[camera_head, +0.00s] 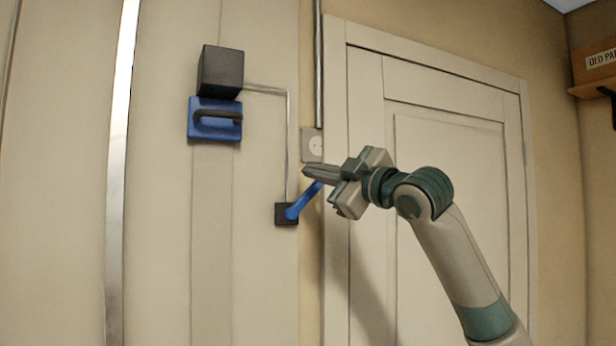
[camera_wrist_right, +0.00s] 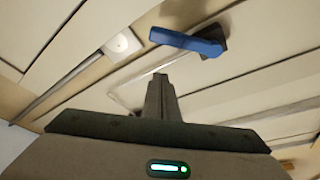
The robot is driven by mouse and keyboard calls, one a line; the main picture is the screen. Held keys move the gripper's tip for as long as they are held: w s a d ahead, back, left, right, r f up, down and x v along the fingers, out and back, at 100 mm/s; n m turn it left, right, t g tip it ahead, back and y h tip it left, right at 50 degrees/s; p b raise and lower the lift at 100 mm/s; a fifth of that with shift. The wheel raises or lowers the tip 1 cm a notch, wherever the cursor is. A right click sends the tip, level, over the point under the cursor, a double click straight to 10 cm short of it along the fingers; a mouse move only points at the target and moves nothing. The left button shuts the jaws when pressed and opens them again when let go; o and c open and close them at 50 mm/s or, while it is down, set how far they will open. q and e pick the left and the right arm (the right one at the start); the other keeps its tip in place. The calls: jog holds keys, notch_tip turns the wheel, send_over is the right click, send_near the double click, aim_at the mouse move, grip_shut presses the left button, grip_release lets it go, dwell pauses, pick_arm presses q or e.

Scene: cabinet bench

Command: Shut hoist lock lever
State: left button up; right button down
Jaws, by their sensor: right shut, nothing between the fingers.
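The blue lever (camera_head: 304,200) sits on a small black block (camera_head: 286,214) on the wall panel. It slants up and to the right from the block. My right gripper (camera_head: 306,172) is shut and empty, with its fingertips just above the lever's upper end. I cannot tell from the head view whether they touch. In the right wrist view the blue lever (camera_wrist_right: 188,41) and its dark block (camera_wrist_right: 213,40) lie beyond the shut fingertips (camera_wrist_right: 160,78), with a gap in the picture. My left gripper is not in view.
A blue plate with a dark handle (camera_head: 215,119) hangs below a black box (camera_head: 221,72). A thin pipe (camera_head: 290,140) runs from the box to the lever block. A panelled door (camera_head: 450,180) stands behind my arm.

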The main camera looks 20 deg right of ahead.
jog(key=b+v, duration=0.2)
jog(key=v, duration=0.4)
jog(key=shift+s, duration=0.2)
jog(key=shift+f, duration=0.1)
